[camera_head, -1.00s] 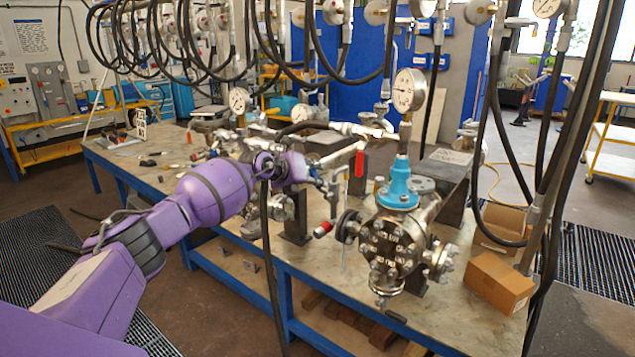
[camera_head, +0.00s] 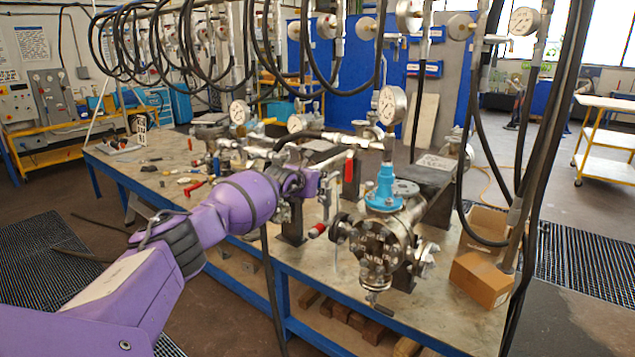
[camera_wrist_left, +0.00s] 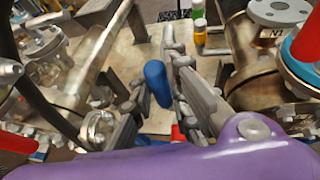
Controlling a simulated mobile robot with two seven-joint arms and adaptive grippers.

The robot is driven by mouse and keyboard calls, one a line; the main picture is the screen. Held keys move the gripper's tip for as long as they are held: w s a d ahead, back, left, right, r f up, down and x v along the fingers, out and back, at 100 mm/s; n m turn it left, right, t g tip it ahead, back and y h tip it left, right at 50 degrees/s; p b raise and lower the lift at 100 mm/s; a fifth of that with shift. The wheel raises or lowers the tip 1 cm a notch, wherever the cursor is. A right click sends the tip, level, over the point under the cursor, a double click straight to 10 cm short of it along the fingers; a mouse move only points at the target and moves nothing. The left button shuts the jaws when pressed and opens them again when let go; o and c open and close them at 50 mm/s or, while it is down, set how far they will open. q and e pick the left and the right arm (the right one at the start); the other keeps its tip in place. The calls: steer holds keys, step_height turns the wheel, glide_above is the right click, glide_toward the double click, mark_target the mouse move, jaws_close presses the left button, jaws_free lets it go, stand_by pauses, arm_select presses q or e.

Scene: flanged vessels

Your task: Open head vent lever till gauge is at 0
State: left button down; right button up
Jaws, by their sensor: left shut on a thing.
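A steel flanged vessel (camera_head: 376,252) with a bolted front flange and a blue neck fitting (camera_head: 384,188) stands on the bench. A round white-faced gauge (camera_head: 392,105) rises above it; its needle is too small to read. My left gripper (camera_head: 325,192) is left of the vessel, among valves and pipes. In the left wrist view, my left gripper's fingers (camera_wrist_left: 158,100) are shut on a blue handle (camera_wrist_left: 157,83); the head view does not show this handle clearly. A red upright lever (camera_head: 348,167) is just right of the gripper. A red-tipped handle (camera_head: 317,230) is below it. My right gripper is out of view.
Black hoses (camera_head: 535,150) hang at the right and along the top. A cardboard box (camera_head: 481,279) sits at the bench's right end. Other gauges (camera_head: 238,112) and fittings crowd the bench behind my arm. Green and yellow bottles (camera_wrist_left: 199,30) stand beyond the fingers in the wrist view.

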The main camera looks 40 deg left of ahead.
arm_select(q)
steer(key=c, duration=1.7)
jaws_free()
steer(key=shift+a+f, duration=0.1)
steer(key=shift+a, duration=0.05)
steer(key=v, duration=1.2)
